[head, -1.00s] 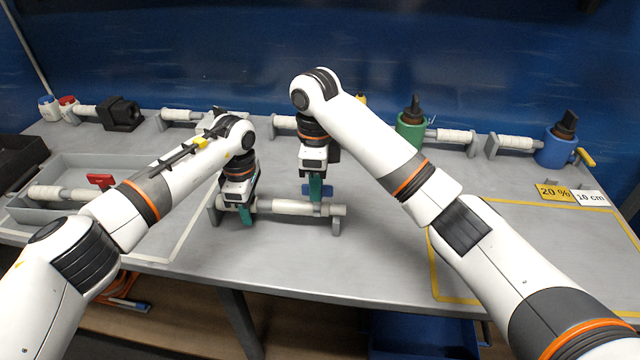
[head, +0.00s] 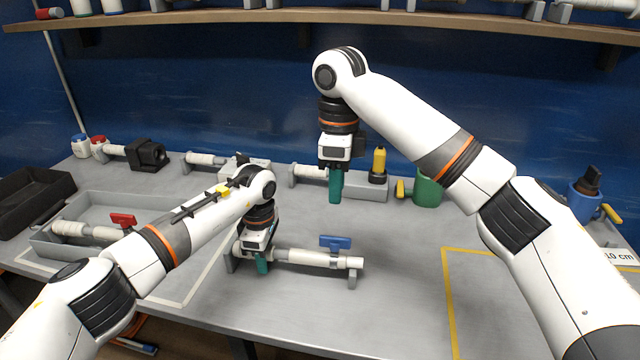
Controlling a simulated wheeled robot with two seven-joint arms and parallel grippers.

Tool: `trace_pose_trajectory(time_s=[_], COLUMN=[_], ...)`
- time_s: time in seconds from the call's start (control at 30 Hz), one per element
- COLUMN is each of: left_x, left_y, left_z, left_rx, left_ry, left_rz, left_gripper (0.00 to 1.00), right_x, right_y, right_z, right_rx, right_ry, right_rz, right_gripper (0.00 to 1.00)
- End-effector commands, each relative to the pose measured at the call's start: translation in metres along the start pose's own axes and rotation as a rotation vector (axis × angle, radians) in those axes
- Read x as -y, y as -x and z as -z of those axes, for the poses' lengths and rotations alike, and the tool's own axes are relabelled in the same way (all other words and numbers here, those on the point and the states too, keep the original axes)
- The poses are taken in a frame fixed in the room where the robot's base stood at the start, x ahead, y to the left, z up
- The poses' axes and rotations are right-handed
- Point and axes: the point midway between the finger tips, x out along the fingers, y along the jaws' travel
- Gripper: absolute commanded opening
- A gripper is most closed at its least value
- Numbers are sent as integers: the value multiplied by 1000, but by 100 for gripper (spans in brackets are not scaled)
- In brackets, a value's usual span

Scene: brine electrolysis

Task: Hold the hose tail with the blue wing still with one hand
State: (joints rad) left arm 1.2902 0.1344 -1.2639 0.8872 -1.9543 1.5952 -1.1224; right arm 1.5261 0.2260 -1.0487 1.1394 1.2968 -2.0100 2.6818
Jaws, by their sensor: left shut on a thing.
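The hose tail with the blue wing (head: 312,258) lies across two grey supports on the table, its white tube running left to right. The blue wing (head: 335,243) stands on top near its right end. My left gripper (head: 262,264) points down and is shut on the hose tail near its left end. My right gripper (head: 335,188) hangs in the air above and behind the blue wing, apart from it. Its green fingers are seen edge-on, so I cannot tell whether they are open or shut.
A grey tray (head: 55,243) at the left holds a hose tail with a red wing (head: 122,220). A black valve block (head: 147,154), a yellow-topped part (head: 378,162), a green container (head: 428,190) and a blue container (head: 584,200) stand along the back. The yellow-marked area at right looks clear.

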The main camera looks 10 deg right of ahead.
Motion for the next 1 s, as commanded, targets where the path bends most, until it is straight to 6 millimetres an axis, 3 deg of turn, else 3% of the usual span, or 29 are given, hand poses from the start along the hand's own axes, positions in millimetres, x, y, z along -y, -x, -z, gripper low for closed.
trace_pose_trajectory(time_s=[0.17, 0.2, 0.33, 0.67, 0.77, 1.0], left_x=[0, 0, 0, 1, 1, 1], left_y=[0, 0, 0, 4, 16, 66], left_z=[0, 0, 0, 0, 0, 0], left_rx=[-1, -1, -1, 0, 1, 1], left_ry=[0, 0, 0, 0, -1, -1], left_rz=[1, 1, 1, 2, 3, 5], left_gripper=[0, 36, 55, 55, 55, 55], right_x=[0, 0, 0, 0, 0, 0], right_y=[0, 0, 0, 0, 0, 0], right_z=[0, 0, 0, 0, 0, 0], right_rx=[0, 0, 0, 0, 0, 0], right_ry=[0, 0, 0, 0, 0, 0], right_rz=[0, 0, 0, -1, -1, -1], right_gripper=[34, 34, 34, 34, 34, 34])
